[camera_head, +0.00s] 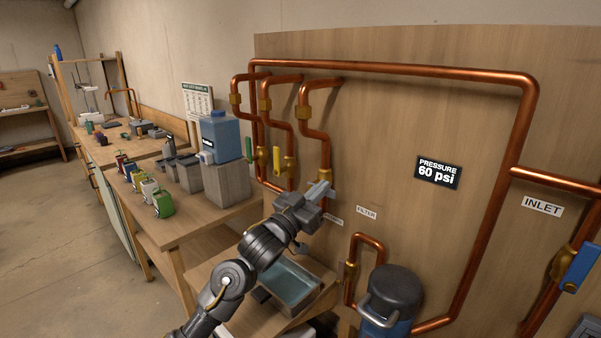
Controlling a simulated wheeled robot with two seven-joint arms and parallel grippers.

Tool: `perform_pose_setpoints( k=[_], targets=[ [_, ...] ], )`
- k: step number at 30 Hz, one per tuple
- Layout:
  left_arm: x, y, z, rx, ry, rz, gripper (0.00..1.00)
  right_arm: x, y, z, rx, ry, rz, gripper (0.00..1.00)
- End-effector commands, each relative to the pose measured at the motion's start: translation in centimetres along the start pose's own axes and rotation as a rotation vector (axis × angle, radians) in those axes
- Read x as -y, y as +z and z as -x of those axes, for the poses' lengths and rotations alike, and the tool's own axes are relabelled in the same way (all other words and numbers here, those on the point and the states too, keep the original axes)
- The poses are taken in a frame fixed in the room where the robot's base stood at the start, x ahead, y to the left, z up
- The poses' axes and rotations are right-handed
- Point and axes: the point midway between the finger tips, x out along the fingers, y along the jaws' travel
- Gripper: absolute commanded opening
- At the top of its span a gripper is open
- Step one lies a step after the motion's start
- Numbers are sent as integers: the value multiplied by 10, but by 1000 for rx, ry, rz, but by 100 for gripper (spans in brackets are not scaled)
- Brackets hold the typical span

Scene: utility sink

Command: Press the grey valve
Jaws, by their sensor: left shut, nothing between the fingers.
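The grey valve (319,188) is a light grey lever on the rightmost of three copper drop pipes, just below a brass fitting. My left gripper (313,197) is shut and empty, right at this lever. It hides part of the lever, and I cannot tell whether they touch. My right gripper is not in view.
A green valve lever (250,148) and a yellow one (289,168) are on the pipes to the left. A water-filled basin (322,284) lies below my left arm. The wooden panel (440,130) is behind.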

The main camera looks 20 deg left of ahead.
Motion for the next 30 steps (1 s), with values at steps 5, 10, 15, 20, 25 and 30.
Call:
perform_pose_setpoints(
  k=[5,10,15,20,25,30],
  targets=[
    [0,1,0,0,11,-31,0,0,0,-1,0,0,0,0],
    [-1,2,0,0,14,-39,0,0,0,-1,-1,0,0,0],
    [-1,2,0,0,14,-39,0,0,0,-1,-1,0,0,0],
    [-1,1,0,0,14,-38,0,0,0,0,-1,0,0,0],
    [-1,-8,-3,-1,15,-38,0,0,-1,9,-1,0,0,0],
    [-2,-31,-12,0,17,-37,0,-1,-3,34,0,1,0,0]
  ],
)
